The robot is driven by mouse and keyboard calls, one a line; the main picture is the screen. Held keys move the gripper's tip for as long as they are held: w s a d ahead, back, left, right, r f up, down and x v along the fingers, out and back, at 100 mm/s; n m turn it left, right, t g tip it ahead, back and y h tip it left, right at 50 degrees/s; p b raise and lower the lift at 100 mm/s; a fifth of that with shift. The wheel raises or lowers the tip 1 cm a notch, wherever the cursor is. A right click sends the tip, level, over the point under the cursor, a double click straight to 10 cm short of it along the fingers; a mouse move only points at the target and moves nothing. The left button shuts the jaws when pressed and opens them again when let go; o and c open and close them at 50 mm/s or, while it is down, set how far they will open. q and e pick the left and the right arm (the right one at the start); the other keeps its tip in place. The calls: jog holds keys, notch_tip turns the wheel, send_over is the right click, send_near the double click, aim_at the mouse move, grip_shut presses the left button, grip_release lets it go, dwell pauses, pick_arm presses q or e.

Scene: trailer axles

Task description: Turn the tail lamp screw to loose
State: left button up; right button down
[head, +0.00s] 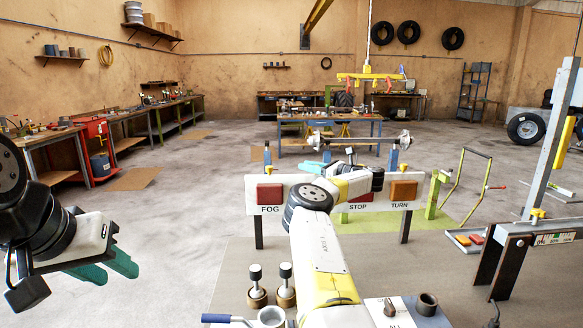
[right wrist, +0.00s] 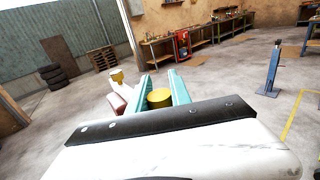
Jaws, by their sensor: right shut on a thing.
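A white lamp board (head: 279,207) carries a red FOG lamp (head: 269,193), a red STOP lamp (head: 361,196) partly behind my arm, and an orange TURN lamp (head: 403,190). My right gripper (head: 312,167) is at the board's top, between FOG and STOP; my wrist hides much of it. In the right wrist view its teal fingers (right wrist: 161,92) are shut on a yellow cylindrical screw head (right wrist: 160,98). A second yellow knob (right wrist: 117,77) and a red lamp (right wrist: 117,103) show to the left. My left gripper (head: 108,268) is open and empty at the left, away from the board.
A tray with lamps (head: 470,238) is at the right. The floor left of the board is clear.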

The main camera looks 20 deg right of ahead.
jog(key=c, duration=1.2)
grip_release()
jog(key=shift+v, duration=3.85)
